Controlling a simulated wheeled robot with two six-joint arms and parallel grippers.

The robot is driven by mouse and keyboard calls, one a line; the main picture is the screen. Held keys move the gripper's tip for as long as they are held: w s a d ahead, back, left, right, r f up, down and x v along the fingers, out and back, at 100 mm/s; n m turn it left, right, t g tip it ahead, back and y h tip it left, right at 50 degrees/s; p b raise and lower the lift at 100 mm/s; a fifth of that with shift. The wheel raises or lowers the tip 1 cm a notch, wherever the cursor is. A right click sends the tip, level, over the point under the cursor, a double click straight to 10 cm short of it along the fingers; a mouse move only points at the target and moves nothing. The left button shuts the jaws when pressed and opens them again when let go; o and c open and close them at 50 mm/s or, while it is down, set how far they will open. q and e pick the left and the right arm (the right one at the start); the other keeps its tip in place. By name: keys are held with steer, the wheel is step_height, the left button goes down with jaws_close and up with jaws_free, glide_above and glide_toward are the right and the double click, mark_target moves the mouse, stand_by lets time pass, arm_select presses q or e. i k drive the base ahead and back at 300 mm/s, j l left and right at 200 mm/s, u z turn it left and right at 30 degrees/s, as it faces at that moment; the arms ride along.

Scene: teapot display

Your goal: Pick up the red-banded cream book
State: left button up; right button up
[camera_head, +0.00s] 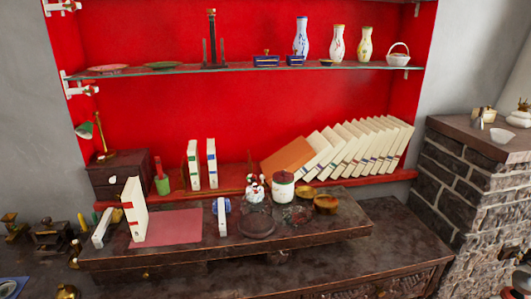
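A cream book with red bands (134,208) stands upright, leaning slightly, on the dark wooden desk riser at the left. It stands at the left edge of a flat reddish mat (175,227). Another cream book with a red label (193,166) stands upright on the red lower shelf, next to a cream book with blue and green marks (211,163). Neither of my grippers is in view.
A tilted white book (103,227) is left of the banded book. A small white-and-blue item (222,216), a lidded jar (283,190) and amber bowls (326,204) stand to the right. Several cream books (350,145) lean on the shelf.

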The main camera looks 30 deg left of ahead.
mark_target(132, 197)
steer(key=k+u, duration=0.1)
steer(key=u, duration=1.75)
